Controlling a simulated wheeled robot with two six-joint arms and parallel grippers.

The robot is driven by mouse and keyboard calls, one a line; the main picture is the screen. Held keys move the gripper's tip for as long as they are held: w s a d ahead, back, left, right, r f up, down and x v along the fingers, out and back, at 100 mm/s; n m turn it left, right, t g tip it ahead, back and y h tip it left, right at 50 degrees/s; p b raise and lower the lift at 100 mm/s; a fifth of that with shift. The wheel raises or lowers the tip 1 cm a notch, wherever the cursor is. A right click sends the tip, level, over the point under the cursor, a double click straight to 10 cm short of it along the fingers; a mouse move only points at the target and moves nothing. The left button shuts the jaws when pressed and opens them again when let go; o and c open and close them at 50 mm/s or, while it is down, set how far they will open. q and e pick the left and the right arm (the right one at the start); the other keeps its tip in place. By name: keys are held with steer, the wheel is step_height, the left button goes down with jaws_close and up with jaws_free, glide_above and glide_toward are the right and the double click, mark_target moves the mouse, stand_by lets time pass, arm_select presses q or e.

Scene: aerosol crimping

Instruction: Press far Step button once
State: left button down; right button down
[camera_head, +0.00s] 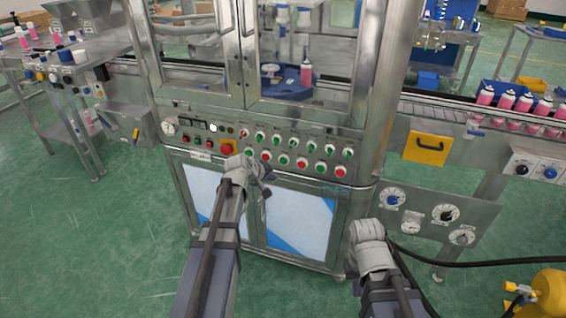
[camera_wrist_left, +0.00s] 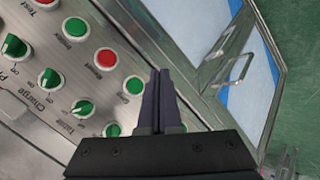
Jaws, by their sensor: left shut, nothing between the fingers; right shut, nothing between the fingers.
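The control panel (camera_head: 262,145) on the machine front has a row of knobs above a row of red and green push buttons. I cannot read a "Step" label in either view. My left gripper (camera_head: 262,172) is shut and empty in front of the lower button row. In the left wrist view its closed fingers (camera_wrist_left: 161,76) lie just right of a green button (camera_wrist_left: 133,85), over the panel's lower edge; contact cannot be told. A red button (camera_wrist_left: 105,58) and another green button (camera_wrist_left: 74,28) are further up-left. My right gripper (camera_head: 366,230) is shut and empty, lower right, away from the panel.
Cabinet doors (camera_head: 300,222) with handles are below. A gauge panel (camera_head: 425,214) and a conveyor with pink cans (camera_head: 505,100) are on the right. Green floor (camera_head: 105,235) lies open at left.

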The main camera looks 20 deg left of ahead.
arm_select(q)
steer(key=w, duration=0.6)
steer(key=shift+w, duration=0.2)
steer(key=shift+w+d, duration=0.1)
steer(key=shift+w, duration=0.1)
stand_by(1.7)
steer(key=shift+w, duration=0.2)
steer(key=shift+w, duration=0.4)
stand_by(0.7)
steer(key=shift+s, duration=0.8)
steer(key=s, duration=0.5)
stand_by(0.5)
